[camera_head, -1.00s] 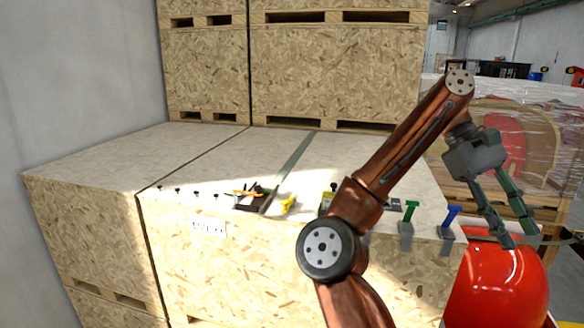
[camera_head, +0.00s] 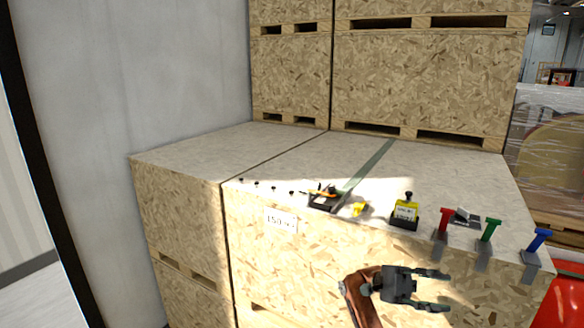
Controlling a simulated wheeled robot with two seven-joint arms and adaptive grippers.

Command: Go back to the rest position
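My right gripper (camera_head: 440,290) is low in the head view, in front of the crate's front face and below its top edge. Its two fingers are spread apart with nothing between them. Part of my copper-coloured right arm shows just left of it. My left gripper is not in view.
The wooden crate (camera_head: 300,255) has a pale top. On its front edge are a black tray (camera_head: 326,203), a yellow-black box (camera_head: 405,213), and red (camera_head: 442,220), green (camera_head: 487,232) and blue (camera_head: 537,240) clamps. Taller crates (camera_head: 430,75) stand behind; a grey wall (camera_head: 130,80) is left.

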